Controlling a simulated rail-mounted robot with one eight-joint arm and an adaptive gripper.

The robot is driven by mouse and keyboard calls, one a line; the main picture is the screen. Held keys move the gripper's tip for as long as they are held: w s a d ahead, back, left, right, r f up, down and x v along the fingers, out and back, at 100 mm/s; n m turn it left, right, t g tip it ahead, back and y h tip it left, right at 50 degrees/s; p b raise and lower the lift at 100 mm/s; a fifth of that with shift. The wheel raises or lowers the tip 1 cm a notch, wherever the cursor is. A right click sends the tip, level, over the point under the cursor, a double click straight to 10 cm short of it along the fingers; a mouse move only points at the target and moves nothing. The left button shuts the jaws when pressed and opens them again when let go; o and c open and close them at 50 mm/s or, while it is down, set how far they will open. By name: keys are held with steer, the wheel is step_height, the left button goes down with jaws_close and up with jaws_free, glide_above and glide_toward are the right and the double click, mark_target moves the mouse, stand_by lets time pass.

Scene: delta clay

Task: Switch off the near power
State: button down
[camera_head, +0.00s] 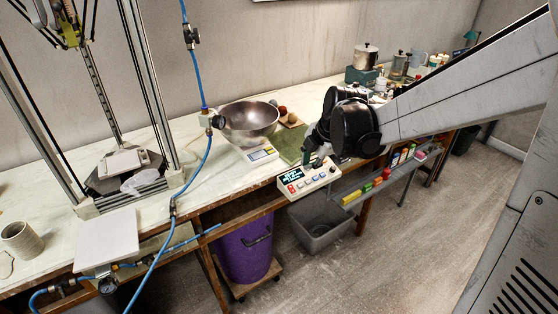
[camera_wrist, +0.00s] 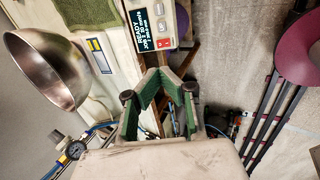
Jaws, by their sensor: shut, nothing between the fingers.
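In the head view my gripper (camera_head: 308,156) is over the panel's back side, partly hidden by my wrist.
A steel bowl (camera_head: 249,121) rests on a scale (camera_head: 262,155) left of the panel. A green mat (camera_head: 290,144) lies behind the panel. A purple bin (camera_head: 243,250) and grey bin (camera_head: 322,224) stand below. A blue hose (camera_head: 206,160) hangs at left.

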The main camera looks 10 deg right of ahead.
mark_target(292, 186)
steer(key=shift+f, duration=0.1)
stand_by(0.3)
steer(key=x, duration=1.4)
steer(key=shift+w, duration=0.1)
